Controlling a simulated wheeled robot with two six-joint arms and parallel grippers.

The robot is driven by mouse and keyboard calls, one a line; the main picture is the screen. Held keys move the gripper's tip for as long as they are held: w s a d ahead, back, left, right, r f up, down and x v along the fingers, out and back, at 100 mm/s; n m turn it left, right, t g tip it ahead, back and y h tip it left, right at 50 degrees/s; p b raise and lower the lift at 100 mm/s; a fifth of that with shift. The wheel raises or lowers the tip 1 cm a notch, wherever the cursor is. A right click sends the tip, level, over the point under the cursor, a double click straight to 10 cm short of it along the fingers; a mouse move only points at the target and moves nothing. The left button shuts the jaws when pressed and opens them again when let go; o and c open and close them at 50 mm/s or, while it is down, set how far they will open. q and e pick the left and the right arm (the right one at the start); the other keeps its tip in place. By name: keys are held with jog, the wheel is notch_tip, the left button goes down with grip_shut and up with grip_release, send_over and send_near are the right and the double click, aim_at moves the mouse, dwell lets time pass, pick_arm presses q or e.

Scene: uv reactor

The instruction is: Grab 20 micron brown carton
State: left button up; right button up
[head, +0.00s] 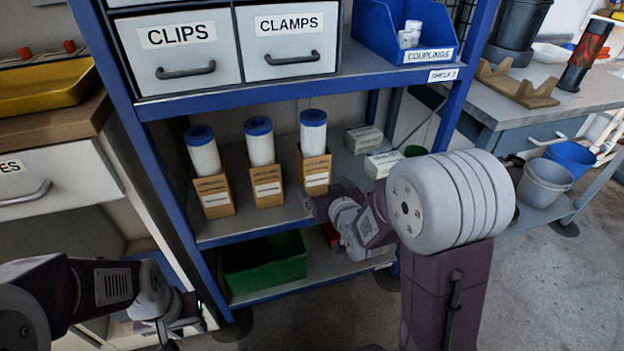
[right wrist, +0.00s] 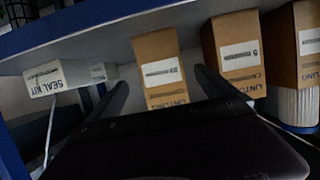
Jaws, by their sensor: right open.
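Three brown cartons with white filter cartridges stand in a row on the middle shelf. The right-hand carton (head: 316,172) shows in the right wrist view (right wrist: 161,75) with a label number that looks like 20, though it is small and blurred. The middle carton (head: 268,187) has a label that looks like 5 in the right wrist view (right wrist: 238,56). The left-hand carton (head: 213,196) has an unreadable label. My right gripper (right wrist: 163,80) is open, its fingers on either side of the right-hand carton in the picture; contact is not visible. My left gripper (head: 178,318) is low at left, its fingers unclear.
White seal kit boxes (head: 382,163) lie right of the cartons, also in the right wrist view (right wrist: 45,79). A green bin (head: 266,264) sits on the lower shelf. Clips and clamps drawers (head: 290,42) hang above. The blue shelf upright (head: 130,125) stands at left.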

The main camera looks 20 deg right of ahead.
aim_at(318, 180)
jog(key=shift+w, duration=0.25)
jog(key=b+x, duration=0.1)
jog(key=x, duration=0.2)
jog(key=shift+w+b, duration=0.25)
jog(key=shift+b, duration=0.15)
jog(key=shift+w, duration=0.1)
jog(key=shift+w+a+f+b, duration=0.1)
jog(key=shift+w+f+b, duration=0.1)
jog(key=shift+b, duration=0.1)
jog(key=b+x, duration=0.2)
jog(key=x, duration=0.2)
jog(key=shift+w+a+f+b, duration=0.1)
jog(key=shift+f+b, duration=0.05)
jog(key=shift+b, duration=0.15)
jog(key=shift+w, duration=0.2)
jog(key=c, duration=1.4)
